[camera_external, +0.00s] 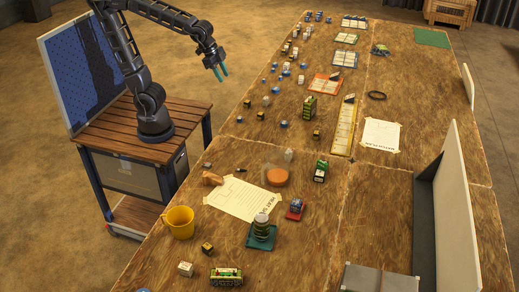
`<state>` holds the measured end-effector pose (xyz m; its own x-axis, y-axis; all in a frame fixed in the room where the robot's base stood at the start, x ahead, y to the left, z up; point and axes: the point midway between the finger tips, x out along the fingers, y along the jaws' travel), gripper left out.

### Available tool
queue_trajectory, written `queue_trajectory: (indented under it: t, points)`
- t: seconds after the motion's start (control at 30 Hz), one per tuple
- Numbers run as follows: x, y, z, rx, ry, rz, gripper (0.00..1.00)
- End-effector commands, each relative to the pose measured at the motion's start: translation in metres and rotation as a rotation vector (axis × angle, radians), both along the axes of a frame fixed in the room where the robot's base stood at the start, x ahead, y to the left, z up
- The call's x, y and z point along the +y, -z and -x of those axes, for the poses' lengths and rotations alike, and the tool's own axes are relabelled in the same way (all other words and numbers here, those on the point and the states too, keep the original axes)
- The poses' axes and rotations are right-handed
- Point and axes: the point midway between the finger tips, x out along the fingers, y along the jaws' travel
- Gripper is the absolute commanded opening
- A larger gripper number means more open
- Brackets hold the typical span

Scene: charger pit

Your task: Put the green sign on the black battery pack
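My gripper (220,73) has two teal fingers pointing down, a small gap between them, and nothing in it. It hangs high, left of the long wooden table. No piece reads clearly as a green sign. A small green-topped block (321,165) stands near the table's middle, and a green piece with lights (226,276) lies at the front. A dark green striped block (309,107) stands farther back. Small black-and-yellow blocks (207,248) and (316,134) are on the table; I cannot tell which piece is the black battery pack.
A yellow mug (180,222), a taped paper sheet (240,199), an orange-filled clear container (277,176) and a coil on a teal base (261,236) occupy the near table. A yellow strip (344,128) lies farther back. A grey-white upright panel (460,200) borders the right side.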

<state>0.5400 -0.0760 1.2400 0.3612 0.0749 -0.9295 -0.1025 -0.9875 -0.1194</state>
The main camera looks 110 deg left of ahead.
Motion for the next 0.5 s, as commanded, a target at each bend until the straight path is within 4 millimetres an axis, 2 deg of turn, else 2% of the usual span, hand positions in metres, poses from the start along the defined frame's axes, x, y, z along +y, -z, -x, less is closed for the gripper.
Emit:
queue_trajectory:
  t: [0.03,0.3,0.5]
  points:
    - [-0.001,-0.003,0.018,-0.010,-0.010,0.007,0.36]
    - [-0.003,0.000,0.101,-0.028,-0.065,0.063,0.36]
    - [-0.003,0.010,0.144,-0.035,-0.091,0.104,0.36]
